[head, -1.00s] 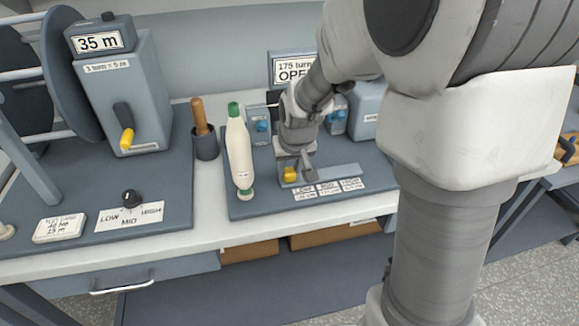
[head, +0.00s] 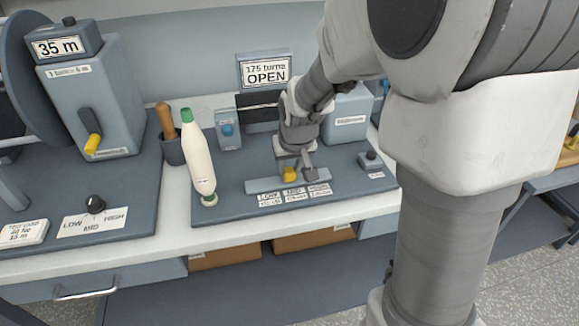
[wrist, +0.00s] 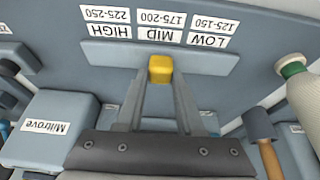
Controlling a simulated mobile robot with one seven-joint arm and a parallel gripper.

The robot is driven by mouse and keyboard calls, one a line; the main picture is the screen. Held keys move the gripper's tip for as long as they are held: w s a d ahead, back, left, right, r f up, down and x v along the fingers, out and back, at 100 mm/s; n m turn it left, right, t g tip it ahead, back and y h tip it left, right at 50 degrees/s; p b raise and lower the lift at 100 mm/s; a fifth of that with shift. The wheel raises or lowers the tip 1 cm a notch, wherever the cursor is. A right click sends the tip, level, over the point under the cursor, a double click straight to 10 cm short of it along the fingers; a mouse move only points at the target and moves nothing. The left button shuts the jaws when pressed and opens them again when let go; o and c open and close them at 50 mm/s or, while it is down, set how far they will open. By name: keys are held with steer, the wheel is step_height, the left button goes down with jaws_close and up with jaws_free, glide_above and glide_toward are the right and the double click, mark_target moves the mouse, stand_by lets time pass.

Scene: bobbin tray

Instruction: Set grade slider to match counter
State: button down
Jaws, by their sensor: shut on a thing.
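The yellow slider knob (head: 290,174) sits on the grey slider rail (head: 258,186), behind the LOW, MID and HIGH labels. In the wrist view the knob (wrist: 160,69) lines up with the MID label (wrist: 160,35), marked 175-200. LOW (wrist: 207,40) reads 125-150 and HIGH (wrist: 110,32) reads 225-250. The counter display (head: 265,70) reads "175 turns OPEN". My gripper (wrist: 160,80) is shut on the yellow knob, with a finger on each side of it.
A blue-grey box (head: 346,115) stands behind right.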

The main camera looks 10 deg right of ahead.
steer(key=shift+d, duration=0.3)
steer(key=c, duration=0.5)
jaws_free()
steer(key=shift+r, duration=0.1)
steer(key=p+v, duration=0.2)
steer(key=v, duration=1.5)
steer(key=shift+r+p, duration=0.15)
steer(key=shift+p, duration=0.25)
steer(key=shift+t, duration=0.5)
steer(key=s+r+p, duration=0.1)
steer(key=s, duration=0.4)
steer(key=s+r+p, duration=0.1)
steer(key=s, duration=0.4)
steer(key=s+r+p, duration=0.1)
steer(key=s, duration=0.4)
steer(key=shift+s+d+r, duration=0.1)
steer(key=shift+s+d, duration=0.2)
